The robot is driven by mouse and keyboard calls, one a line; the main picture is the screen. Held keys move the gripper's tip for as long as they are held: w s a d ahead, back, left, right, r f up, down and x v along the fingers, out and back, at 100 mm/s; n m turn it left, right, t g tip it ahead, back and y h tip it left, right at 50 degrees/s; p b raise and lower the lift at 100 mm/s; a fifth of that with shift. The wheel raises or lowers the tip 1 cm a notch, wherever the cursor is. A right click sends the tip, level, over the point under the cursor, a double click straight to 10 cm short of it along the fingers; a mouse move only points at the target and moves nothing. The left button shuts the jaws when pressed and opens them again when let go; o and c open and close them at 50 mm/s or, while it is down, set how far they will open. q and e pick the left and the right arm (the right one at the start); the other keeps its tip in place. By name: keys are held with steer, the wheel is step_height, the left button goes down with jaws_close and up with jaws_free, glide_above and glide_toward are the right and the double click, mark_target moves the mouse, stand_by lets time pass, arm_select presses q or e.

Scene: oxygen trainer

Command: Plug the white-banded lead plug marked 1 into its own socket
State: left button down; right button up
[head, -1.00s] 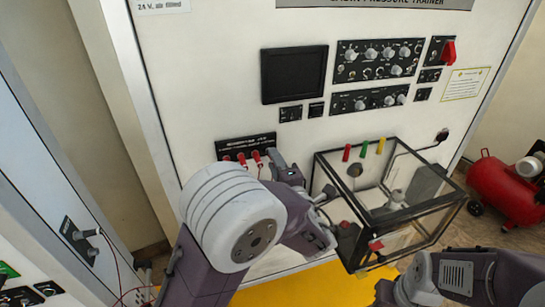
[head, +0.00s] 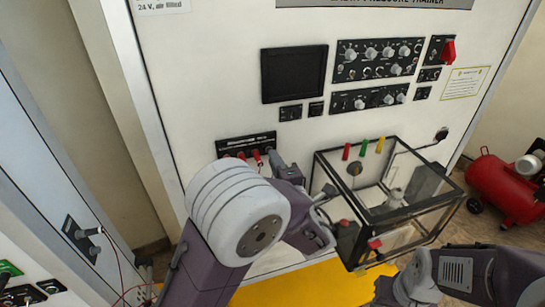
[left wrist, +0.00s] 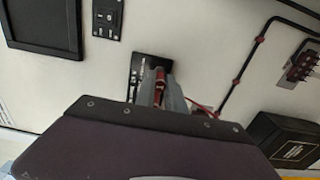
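My left gripper (head: 273,160) is right at the small black socket strip (head: 232,145) on the white trainer wall, at the strip's right end. In the left wrist view the grey fingers (left wrist: 164,96) point at the black strip (left wrist: 150,62), and red plug parts (left wrist: 159,77) show in line with the gap between them. I cannot tell whether the fingers grip one. A red lead (left wrist: 203,108) runs off to the right beside the fingers. Red plugs (head: 257,156) sit at the strip, left of the gripper. No white band or number 1 can be made out. My right gripper is out of view.
A clear box with a black frame (head: 400,212) stands out from the wall, right of my left gripper. A dark screen (head: 293,75) and knob panels (head: 378,60) are higher up. A red compressor (head: 503,186) stands at the right.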

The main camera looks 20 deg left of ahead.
arm_select(q)
steer(key=shift+s+d, duration=0.1)
steer(key=shift+p+v, duration=0.65)
steer(key=shift+v, duration=1.8)
